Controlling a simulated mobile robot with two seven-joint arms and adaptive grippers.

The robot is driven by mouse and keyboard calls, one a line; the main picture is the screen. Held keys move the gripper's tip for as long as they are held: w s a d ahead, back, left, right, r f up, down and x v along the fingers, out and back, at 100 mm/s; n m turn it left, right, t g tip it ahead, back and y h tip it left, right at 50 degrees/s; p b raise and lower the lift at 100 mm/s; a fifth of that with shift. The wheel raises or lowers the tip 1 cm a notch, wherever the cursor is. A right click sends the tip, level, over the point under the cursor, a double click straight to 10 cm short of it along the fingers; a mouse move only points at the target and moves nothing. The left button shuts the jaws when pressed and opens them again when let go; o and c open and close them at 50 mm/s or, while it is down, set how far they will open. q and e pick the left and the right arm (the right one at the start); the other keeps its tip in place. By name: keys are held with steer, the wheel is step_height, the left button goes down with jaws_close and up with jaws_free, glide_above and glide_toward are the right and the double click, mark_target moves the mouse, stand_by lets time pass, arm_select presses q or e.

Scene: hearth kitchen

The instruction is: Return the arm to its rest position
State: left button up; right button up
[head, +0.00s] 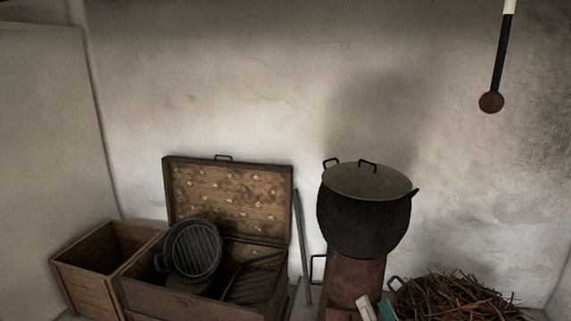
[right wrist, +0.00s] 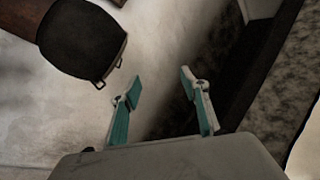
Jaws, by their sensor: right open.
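My right gripper (head: 376,307) shows only as its teal and light-coloured fingertips at the bottom edge of the head view, in front of the rusty stove and left of the twigs. In the right wrist view my right gripper (right wrist: 160,83) has its two fingers spread apart, with nothing between them. The rest of the right arm is out of the head view. My left gripper and arm are in neither view.
A black lidded pot (head: 362,222) stands on a rusty stove (head: 352,279). A basket of twigs (head: 455,300) is at the right. An open wooden chest (head: 190,304) holds a round grill pan (head: 193,250). A wooden crate (head: 85,284) stands left. A ladle-like tool (head: 491,102) hangs above.

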steer(key=s+f+n+g, duration=0.3)
steer(key=s+f, duration=0.2)
steer(key=f, duration=0.5)
steer(key=s+d+f+n+g+h, duration=0.1)
steer(key=s+f+g, duration=0.3)
steer(key=f, duration=0.7)
steer(key=s+f+n+g+h, duration=0.1)
steer(key=s+f+n+g, duration=0.2)
steer(key=s+f, duration=0.5)
step_height(320, 180, down, 3)
steer(key=shift+s+d+f+n, duration=0.15)
steer(key=shift+d+n, duration=0.15)
steer(key=shift+n, duration=0.5)
